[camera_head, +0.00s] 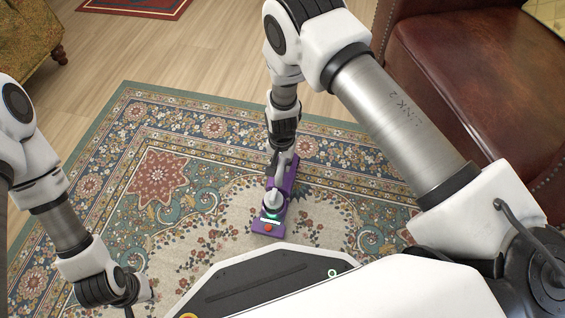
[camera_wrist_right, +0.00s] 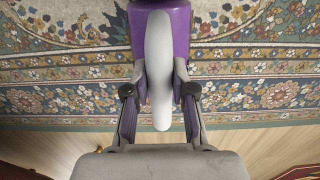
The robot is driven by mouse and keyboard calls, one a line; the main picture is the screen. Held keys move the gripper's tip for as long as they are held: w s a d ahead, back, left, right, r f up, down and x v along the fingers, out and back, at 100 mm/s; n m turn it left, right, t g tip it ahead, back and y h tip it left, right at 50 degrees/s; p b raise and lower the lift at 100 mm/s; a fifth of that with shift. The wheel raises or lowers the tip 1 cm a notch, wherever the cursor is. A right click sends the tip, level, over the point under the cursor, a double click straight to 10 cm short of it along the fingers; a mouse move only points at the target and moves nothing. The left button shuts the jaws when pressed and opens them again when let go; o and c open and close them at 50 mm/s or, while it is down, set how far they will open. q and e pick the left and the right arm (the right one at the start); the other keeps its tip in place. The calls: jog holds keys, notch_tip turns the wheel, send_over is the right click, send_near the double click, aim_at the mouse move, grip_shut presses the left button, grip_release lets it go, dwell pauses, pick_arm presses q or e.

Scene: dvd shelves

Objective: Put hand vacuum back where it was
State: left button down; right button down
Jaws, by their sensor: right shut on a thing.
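The hand vacuum (camera_head: 268,227) is purple with a pale grey handle, a teal-lit part and an orange-red spot. It is over the patterned rug, just beyond my base; I cannot tell whether it touches the rug. My right gripper (camera_head: 284,158) reaches down to it and is shut on its handle. In the right wrist view the pale handle (camera_wrist_right: 158,65) runs between the two fingers of my right gripper (camera_wrist_right: 160,92), with the purple body at the top. My left gripper (camera_head: 132,290) hangs low at the left, and its fingers are not clear.
The rug (camera_head: 155,180) covers much of the wooden floor (camera_head: 205,55). A brown leather armchair (camera_head: 480,75) stands at the right. A patterned seat (camera_head: 28,38) is at the upper left, and a red mat (camera_head: 135,7) lies at the top. Open rug lies left of the vacuum.

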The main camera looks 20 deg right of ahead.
jog(key=c, duration=1)
grip_release()
jog(key=shift+o, duration=0.2)
notch_tip(320, 180, up, 12)
jog(key=p, duration=0.7)
jog(key=shift+p, duration=0.35)
jog(key=s+d+f+n, duration=0.35)
jog(key=s+d, duration=0.35)
jog(key=s, duration=0.5)
jog(key=s+d+r+n, duration=0.1)
jog(key=s+n, duration=0.2)
jog(key=s, duration=1)
jog(key=shift+d+r, duration=0.2)
jog(key=shift+d, duration=0.15)
